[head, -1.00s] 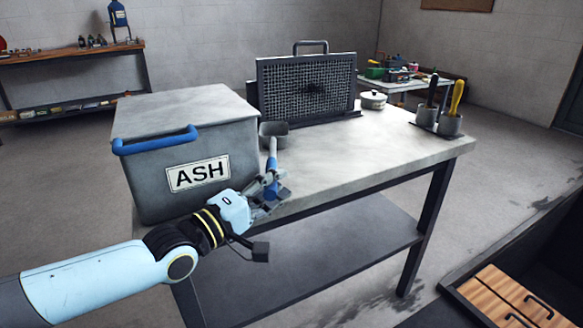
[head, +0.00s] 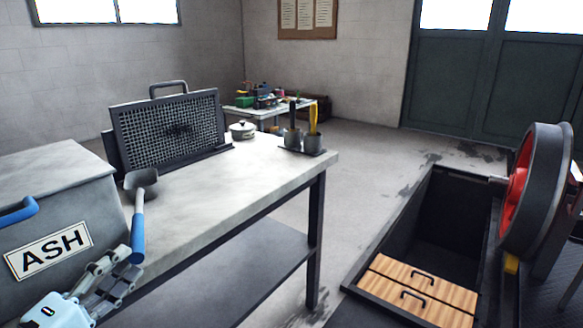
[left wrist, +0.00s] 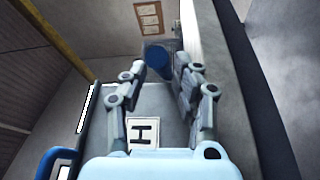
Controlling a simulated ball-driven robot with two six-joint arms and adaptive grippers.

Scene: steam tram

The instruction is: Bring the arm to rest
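My left gripper (head: 122,266) is at the lower left of the head view, in front of the ash box (head: 95,262) and close to the table's front edge. Its fingers are apart in the left wrist view (left wrist: 157,78), so it is open. A scoop with a grey bowl (head: 142,178) and a blue handle (head: 138,238) lies on the table, its handle pointing toward the gripper. The blue handle end (left wrist: 158,60) shows between and beyond the fingertips. Whether a finger touches it I cannot tell. My right gripper is not in view.
The table (head: 230,190) also bears a mesh screen (head: 170,130), a lidded pot (head: 242,130) and cups with tools (head: 303,141). At the right are a floor pit (head: 445,230) with wooden boards (head: 420,290) and a red-and-black wheel (head: 535,190). Floor between table and pit is clear.

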